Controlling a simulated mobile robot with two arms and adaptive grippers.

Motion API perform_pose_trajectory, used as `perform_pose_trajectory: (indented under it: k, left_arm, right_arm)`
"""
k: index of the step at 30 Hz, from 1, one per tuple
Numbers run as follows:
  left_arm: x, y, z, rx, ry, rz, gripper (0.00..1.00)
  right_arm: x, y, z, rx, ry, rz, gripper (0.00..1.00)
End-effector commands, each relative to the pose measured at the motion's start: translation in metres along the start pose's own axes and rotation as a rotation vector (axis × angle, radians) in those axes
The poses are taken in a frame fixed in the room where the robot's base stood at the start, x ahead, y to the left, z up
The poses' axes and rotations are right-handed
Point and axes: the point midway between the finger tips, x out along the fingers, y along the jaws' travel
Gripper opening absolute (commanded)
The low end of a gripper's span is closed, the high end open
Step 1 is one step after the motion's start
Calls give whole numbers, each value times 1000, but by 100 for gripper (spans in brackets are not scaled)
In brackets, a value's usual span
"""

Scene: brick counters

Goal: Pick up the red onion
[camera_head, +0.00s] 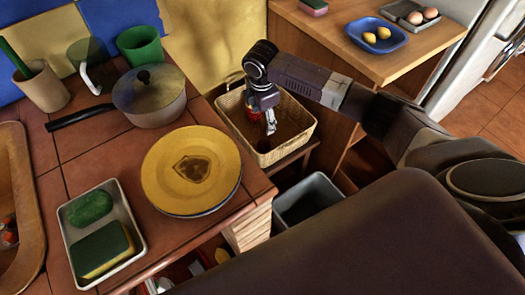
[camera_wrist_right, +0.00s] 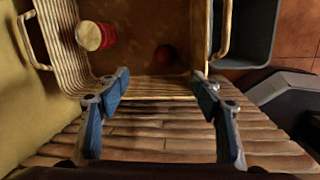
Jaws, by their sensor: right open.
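A dark red, round thing, which looks like the red onion (camera_wrist_right: 165,55), lies in shadow inside the wicker basket (camera_wrist_right: 58,35) in the right wrist view. In the head view the basket (camera_head: 308,131) stands in the gap between the two counters. My right gripper (camera_head: 270,124) is above the basket, pointing down. In the right wrist view its two fingers are spread wide (camera_wrist_right: 162,82), with nothing between them. The onion is apart from the fingers, beyond their tips. My left gripper is in neither view.
A red jar with a pale lid (camera_wrist_right: 89,36) is also in the basket, at its left in the wrist view. A grey bin (camera_head: 308,194) stands below. The tiled counter with a yellow plate (camera_head: 160,180) and a pot (camera_head: 150,98) is left; a wooden counter (camera_head: 335,45) is behind.

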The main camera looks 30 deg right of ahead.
Motion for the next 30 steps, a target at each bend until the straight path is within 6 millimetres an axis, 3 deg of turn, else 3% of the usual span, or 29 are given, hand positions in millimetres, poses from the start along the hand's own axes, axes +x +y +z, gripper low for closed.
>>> perform_pose_trajectory:
  k: [1, 6, 25, 30]
  left_arm:
    - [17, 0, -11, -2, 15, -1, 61]
    - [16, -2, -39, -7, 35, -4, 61]
    - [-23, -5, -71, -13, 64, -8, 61]
    - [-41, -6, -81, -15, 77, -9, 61]
  right_arm:
    - [30, -5, -3, 0, 0, -1, 60]
    - [69, -10, -7, 0, 0, 0, 60]
    - [119, -13, -9, 0, 1, -2, 60]
    - [143, -14, -9, 1, -1, -3, 60]
